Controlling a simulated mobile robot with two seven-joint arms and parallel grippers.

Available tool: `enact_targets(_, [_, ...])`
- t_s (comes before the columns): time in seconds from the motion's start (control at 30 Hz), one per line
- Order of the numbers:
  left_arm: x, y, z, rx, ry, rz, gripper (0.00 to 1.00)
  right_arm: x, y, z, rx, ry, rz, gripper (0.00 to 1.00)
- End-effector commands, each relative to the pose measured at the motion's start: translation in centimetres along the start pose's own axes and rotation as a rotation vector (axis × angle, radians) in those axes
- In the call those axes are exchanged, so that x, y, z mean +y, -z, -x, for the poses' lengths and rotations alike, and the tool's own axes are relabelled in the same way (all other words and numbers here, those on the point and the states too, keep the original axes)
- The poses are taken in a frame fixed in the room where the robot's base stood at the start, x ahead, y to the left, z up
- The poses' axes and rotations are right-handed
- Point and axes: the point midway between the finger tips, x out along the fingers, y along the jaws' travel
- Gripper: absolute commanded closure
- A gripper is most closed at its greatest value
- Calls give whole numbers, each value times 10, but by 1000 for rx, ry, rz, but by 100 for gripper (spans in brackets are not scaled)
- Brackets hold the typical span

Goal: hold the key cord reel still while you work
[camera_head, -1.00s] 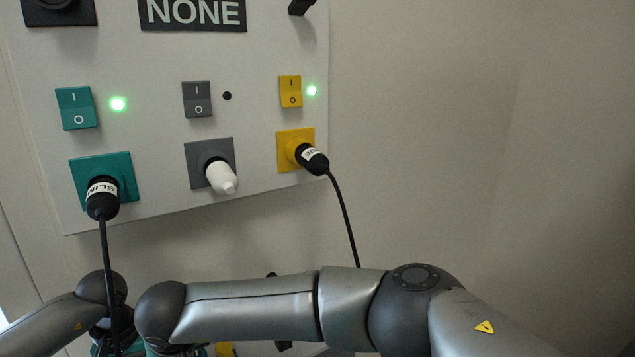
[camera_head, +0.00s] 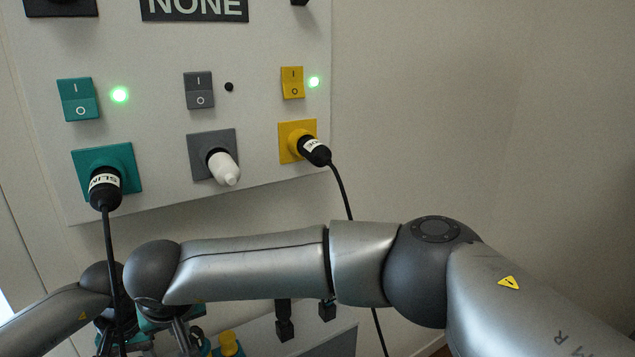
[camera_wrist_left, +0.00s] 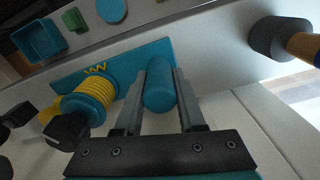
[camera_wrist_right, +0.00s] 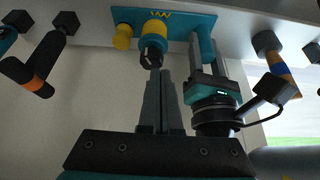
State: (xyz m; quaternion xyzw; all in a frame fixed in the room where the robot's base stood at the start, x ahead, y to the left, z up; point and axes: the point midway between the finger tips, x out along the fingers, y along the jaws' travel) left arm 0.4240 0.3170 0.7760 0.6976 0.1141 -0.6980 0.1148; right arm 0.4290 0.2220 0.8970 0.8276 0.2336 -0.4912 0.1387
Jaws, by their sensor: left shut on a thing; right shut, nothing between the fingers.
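A teal plate (camera_wrist_left: 125,63) with a yellow zigzag mark carries a teal spool wound with yellow cord (camera_wrist_left: 88,98), which appears to be the key cord reel, with a dark block (camera_wrist_left: 67,131) at its end. The plate also shows in the right wrist view (camera_wrist_right: 180,21). My left gripper (camera_wrist_left: 160,72) is shut on a rounded teal post (camera_wrist_left: 159,92) beside the spool. My right gripper (camera_wrist_right: 159,72) is shut and empty, its fingertips close to the dark end (camera_wrist_right: 152,50) of the reel; contact is unclear. My right arm largely hides this area in the head view.
The upright panel has teal (camera_head: 122,158), grey (camera_head: 199,163) and yellow (camera_head: 290,130) sockets with plugs. Black cords hang from the teal and yellow ones, near my arms. A black-and-orange handle (camera_wrist_right: 37,68) stands left of the plate in the right wrist view.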

Motion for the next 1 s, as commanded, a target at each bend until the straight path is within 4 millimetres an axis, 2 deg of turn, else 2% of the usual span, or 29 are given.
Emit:
enact_targets(0.13, [-1, 0, 0, 1, 1, 2, 100, 0, 5, 9, 0, 1, 0, 100])
enact_targets(0.47, [-1, 0, 0, 1, 2, 2, 100, 1, 5, 10, -1, 1, -1, 100])
enact_targets(0.83, [-1, 0, 0, 1, 2, 2, 100, 27, 8, 17, -3, 3, -2, 100])
enact_targets(1.0, [-1, 0, 0, 1, 2, 2, 100, 30, 4, 8, -4, 1, -1, 100])
